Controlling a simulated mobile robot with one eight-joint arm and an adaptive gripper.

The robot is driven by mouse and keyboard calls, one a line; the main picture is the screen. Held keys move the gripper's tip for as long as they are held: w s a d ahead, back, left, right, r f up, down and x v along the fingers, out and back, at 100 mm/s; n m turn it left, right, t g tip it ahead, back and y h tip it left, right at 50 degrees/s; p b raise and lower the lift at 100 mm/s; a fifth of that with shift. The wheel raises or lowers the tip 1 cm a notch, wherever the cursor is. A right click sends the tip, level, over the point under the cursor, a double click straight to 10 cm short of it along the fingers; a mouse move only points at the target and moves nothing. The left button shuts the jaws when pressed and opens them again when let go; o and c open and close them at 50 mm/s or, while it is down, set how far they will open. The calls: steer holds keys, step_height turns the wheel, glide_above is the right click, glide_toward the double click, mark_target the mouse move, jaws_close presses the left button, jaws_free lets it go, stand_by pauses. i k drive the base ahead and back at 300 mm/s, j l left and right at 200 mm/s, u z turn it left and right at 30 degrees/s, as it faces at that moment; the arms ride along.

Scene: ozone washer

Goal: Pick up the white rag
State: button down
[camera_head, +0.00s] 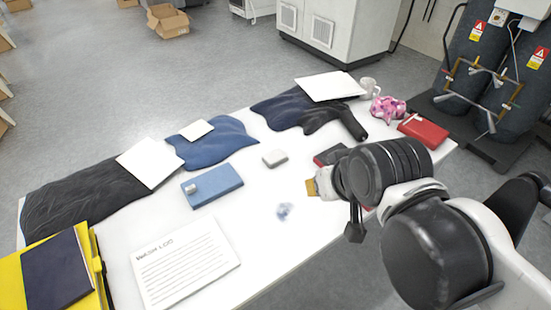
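A small crumpled white and bluish thing (284,211) lies on the white table near its front middle; it looks like a rag, but it is too small to be sure. A pale grey-white block-like thing (275,158) lies farther back on the table. My gripper (316,187) hangs over the table's front right, to the right of the crumpled thing and apart from it. A tan tip shows at its end. Its fingers are mostly hidden by my arm, so I cannot tell whether it is open or shut.
The table (290,240) also holds a blue box (212,187), a printed sheet (185,265), dark and blue garments with white cards, a black tool (345,120), a pink patterned thing (388,109) and a red box (423,131). A yellow bin (92,250) stands front left.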

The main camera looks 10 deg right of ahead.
mark_target(274, 158)
steer(key=i+l, duration=0.35)
steer(key=l, duration=0.15)
steer(key=i+l+u, duration=0.15)
steer(key=i+l, duration=0.25)
steer(key=l, duration=0.1)
